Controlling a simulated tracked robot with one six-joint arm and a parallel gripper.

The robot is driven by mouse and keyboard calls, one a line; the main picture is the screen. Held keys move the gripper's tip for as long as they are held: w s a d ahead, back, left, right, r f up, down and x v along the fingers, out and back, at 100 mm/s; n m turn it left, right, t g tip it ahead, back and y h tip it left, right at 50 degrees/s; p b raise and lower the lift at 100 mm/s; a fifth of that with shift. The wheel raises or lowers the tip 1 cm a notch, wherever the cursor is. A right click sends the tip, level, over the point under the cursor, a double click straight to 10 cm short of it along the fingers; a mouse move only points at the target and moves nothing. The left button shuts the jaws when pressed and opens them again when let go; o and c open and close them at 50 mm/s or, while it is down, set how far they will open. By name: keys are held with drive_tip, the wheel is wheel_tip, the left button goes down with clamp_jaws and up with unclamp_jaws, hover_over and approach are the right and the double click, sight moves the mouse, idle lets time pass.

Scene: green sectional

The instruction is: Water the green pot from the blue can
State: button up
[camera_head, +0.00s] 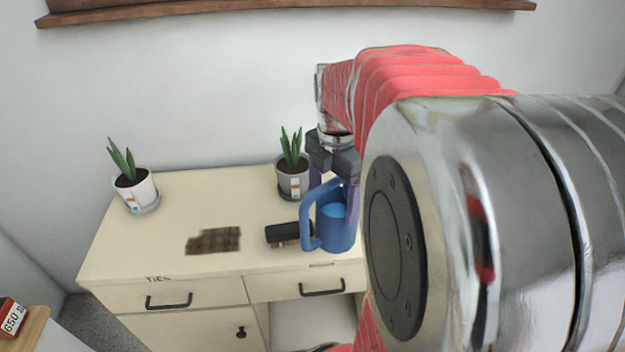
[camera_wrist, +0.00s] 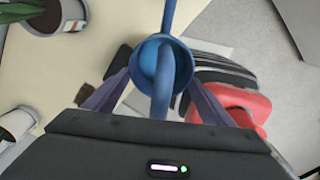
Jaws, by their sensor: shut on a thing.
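The blue can (camera_head: 336,232) is upright near the front edge of the cabinet top, with lighter blue inside it. It also shows in the wrist view (camera_wrist: 183,75), seen from above. My gripper (camera_head: 334,190) is above the can, its fingers on either side and shut on its handle. In the wrist view the fingers (camera_wrist: 160,92) flank the can. I cannot tell whether the can touches the cabinet top. No pot in view looks green: a grey pot (camera_head: 293,184) stands behind the can and a white pot (camera_head: 140,192) stands at the left, each with a green plant.
The cream cabinet top (camera_head: 200,193) is clear between the two pots. A black cylinder (camera_head: 284,234) lies just left of the can, and a brown checked patch (camera_head: 213,240) lies farther left. My arm hides the cabinet's right side.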

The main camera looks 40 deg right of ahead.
sight(334, 203)
drive_tip(key=shift+r+n, duration=0.15)
drive_tip(key=shift+n, duration=0.15)
drive_tip(key=shift+w, duration=0.1)
drive_tip(key=shift+y, duration=0.8)
drive_tip(key=shift+d+f, duration=0.15)
drive_tip(key=shift+f, duration=2.1)
